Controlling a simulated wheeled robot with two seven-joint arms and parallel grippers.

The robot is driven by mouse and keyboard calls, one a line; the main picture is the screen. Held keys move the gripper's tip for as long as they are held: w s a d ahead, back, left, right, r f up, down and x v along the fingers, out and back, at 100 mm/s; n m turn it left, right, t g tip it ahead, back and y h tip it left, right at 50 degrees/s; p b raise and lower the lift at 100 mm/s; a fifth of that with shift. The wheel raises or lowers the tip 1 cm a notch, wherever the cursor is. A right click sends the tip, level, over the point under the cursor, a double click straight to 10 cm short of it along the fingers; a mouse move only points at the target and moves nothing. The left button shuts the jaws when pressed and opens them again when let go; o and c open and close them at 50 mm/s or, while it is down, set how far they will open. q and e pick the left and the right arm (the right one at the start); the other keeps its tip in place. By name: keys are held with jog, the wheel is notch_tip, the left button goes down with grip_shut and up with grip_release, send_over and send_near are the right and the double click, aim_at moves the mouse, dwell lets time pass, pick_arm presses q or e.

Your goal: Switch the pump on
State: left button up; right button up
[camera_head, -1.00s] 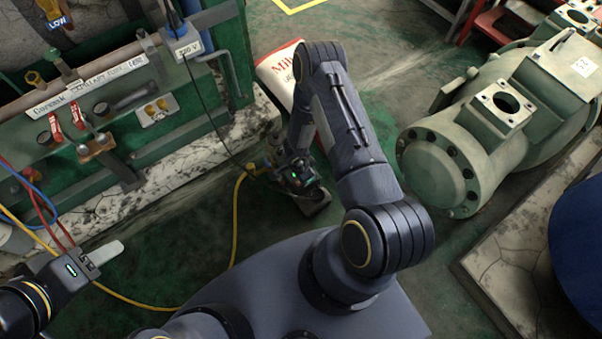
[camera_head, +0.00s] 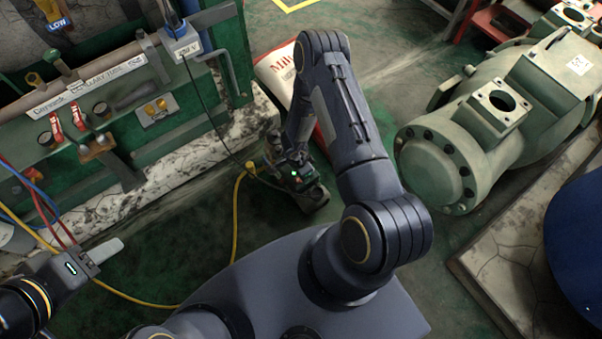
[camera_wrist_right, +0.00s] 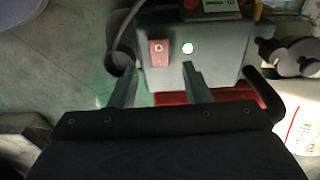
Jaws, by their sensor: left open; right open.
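The pump (camera_head: 312,194) stands on the floor at the middle of the head view, partly covered by my right arm. In the right wrist view the pump (camera_wrist_right: 214,66) is a grey box with a red switch (camera_wrist_right: 159,52) and a round, bright light (camera_wrist_right: 188,48) beside it. My right gripper (camera_wrist_right: 158,76) is open; its two fingers are apart and point at this face, below the switch and light. Contact cannot be told. My left gripper (camera_head: 96,256) is open and empty at the lower left of the head view, away from the pump.
A yellow hose (camera_head: 236,215) runs over the floor to the pump. A green rack with valves (camera_head: 135,110) stands at left. A white and red sack (camera_head: 280,75) lies behind my right arm. A large green compressor (camera_head: 450,160) stands at right.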

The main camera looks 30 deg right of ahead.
jog(key=r, duration=0.1)
jog(key=r+p, duration=0.1)
jog(key=r, duration=0.2)
jog(key=shift+a+r, duration=0.25)
jog(key=shift+r, duration=0.15)
